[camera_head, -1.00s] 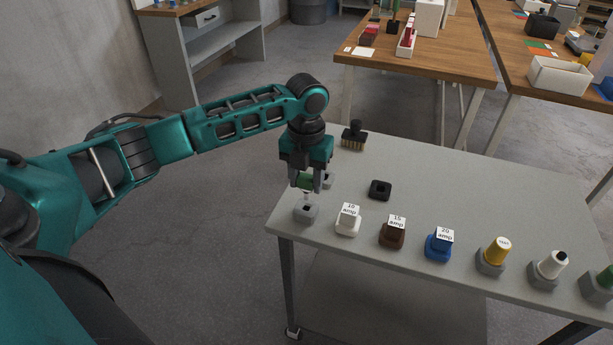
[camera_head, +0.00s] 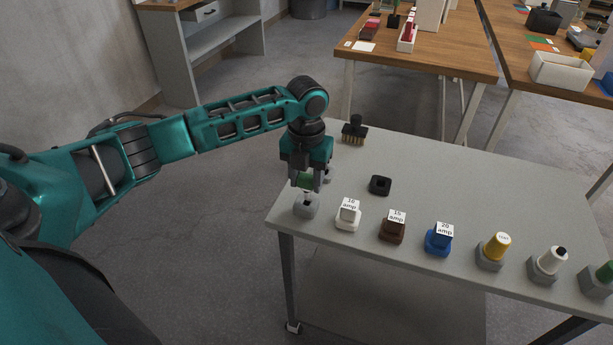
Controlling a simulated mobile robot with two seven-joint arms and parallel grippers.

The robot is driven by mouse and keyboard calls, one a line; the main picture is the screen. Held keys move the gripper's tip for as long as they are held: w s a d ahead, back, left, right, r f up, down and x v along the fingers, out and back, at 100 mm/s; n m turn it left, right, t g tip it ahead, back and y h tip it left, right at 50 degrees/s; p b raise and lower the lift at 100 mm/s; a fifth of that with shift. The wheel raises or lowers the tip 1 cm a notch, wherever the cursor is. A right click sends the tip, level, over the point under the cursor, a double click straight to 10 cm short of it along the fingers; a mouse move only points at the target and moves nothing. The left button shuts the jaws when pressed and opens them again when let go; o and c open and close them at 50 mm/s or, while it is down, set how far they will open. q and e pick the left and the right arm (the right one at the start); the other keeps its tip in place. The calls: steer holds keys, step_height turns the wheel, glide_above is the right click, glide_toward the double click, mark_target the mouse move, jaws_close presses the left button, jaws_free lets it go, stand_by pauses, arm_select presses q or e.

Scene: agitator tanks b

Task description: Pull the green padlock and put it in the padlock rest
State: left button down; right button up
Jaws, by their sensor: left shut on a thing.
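The green padlock (camera_head: 305,181) is between the fingers of my left gripper (camera_head: 306,184), which is shut on it. Its pale lower end points down at a grey block (camera_head: 306,208) near the left front corner of the table. The padlock is directly above this block; I cannot tell whether its lower end touches it. A black square holder (camera_head: 380,186) with a dark opening sits to the right, empty. I cannot tell for sure which of these is the padlock rest. Another small grey piece (camera_head: 328,174) is partly hidden behind the gripper. My right gripper is not in view.
The grey table (camera_head: 460,180) carries a front row: white (camera_head: 347,219), brown (camera_head: 392,231) and blue (camera_head: 437,243) labelled blocks, then yellow (camera_head: 498,247), white (camera_head: 549,262) and green-topped pieces in grey bases.

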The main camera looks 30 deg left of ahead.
mark_target(307, 189)
arm_select(q)
steer(key=shift+f, duration=0.2)
stand_by(0.5)
steer(key=shift+f+b, duration=0.45)
steer(key=shift+f, duration=1.05)
steer(key=shift+c, duration=2.4)
jaws_free()
